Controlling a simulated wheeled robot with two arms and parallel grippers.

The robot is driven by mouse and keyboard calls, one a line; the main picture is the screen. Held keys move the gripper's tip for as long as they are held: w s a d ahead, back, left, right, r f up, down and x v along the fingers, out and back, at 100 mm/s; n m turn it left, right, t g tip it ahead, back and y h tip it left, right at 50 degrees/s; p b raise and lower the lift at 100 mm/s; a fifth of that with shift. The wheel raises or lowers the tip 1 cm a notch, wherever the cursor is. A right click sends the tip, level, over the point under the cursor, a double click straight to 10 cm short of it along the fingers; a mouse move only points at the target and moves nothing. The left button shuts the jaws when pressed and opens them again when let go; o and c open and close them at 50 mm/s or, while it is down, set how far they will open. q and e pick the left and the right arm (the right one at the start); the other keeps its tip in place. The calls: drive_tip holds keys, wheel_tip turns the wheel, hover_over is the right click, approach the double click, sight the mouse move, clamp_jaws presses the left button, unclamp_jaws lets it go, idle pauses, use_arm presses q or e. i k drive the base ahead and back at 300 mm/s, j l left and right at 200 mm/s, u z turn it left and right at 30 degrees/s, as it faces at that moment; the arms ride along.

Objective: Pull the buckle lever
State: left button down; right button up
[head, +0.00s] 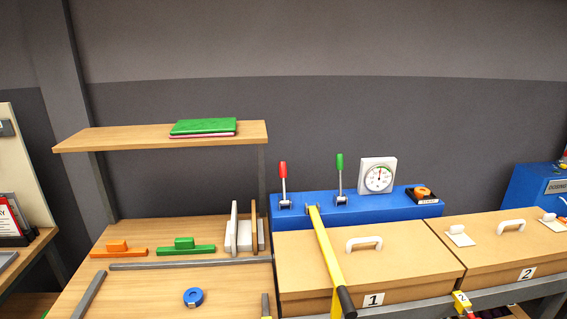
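A long yellow lever (327,249) with a black grip (347,302) reaches from the blue bench box (292,219) forward over the lid of the box marked 1. On the blue box stand a red-handled lever (283,172) and a green-handled lever (340,165), both upright. No label in view names a buckle lever, so I cannot tell which one it is. Neither of my grippers is in view.
Wooden box 1 (420,265) and box 2 (520,232) have white handles. A dial (378,176) stands at the back. The left worktop (140,284) holds orange and green blocks, white holders and blue tape (193,296). A shelf (110,138) hangs above.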

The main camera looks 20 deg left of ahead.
sight(282, 165)
drive_tip(key=i+j, duration=0.1)
drive_tip(key=j, duration=0.4)
drive_tip(key=j+z, duration=0.1)
drive_tip(key=j, duration=0.4)
drive_tip(key=i+j, duration=0.25)
